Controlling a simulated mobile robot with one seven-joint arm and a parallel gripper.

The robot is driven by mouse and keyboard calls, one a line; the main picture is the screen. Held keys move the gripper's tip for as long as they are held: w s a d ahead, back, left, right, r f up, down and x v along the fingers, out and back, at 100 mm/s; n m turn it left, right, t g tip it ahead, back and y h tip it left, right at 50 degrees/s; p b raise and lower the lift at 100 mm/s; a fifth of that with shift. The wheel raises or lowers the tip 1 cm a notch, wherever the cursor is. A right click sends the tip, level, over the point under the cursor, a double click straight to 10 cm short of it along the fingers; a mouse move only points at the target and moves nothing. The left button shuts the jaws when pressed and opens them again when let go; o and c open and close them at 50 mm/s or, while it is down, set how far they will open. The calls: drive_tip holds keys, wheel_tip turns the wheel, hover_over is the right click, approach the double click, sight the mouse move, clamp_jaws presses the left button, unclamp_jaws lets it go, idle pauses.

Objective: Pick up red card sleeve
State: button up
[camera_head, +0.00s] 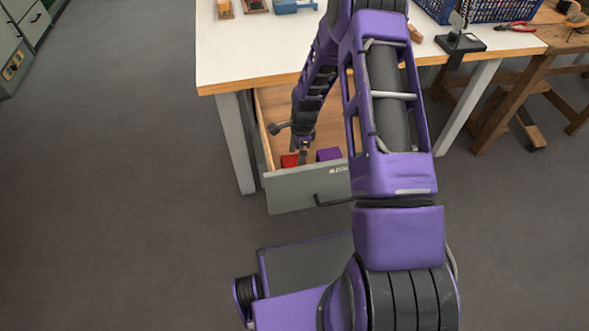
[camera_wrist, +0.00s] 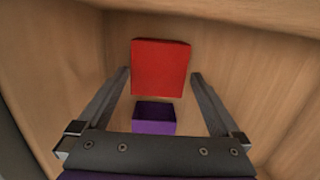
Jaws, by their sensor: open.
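The red card sleeve (camera_wrist: 160,67) is a flat-faced red box inside the open drawer, seen in the wrist view between and just beyond my fingertips. In the head view the red card sleeve (camera_head: 289,161) shows at the drawer's front, partly hidden by my gripper. My gripper (camera_wrist: 159,75) is open and empty, its two fingers on either side of the red piece. In the head view my gripper (camera_head: 302,156) reaches down into the drawer. I cannot tell whether the fingers touch the sleeve.
A purple box (camera_wrist: 154,117) lies in the drawer close to the red one; it also shows in the head view (camera_head: 329,154). The wooden drawer (camera_head: 262,128) has close walls and a grey front (camera_head: 300,190). The white worktable (camera_head: 245,50) overhangs its back.

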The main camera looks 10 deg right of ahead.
sight(295, 163)
drive_tip(key=f, duration=0.4)
drive_tip(key=shift+a+f+b, duration=0.3)
drive_tip(key=shift+c, duration=0.2)
drive_tip(key=c, duration=0.9)
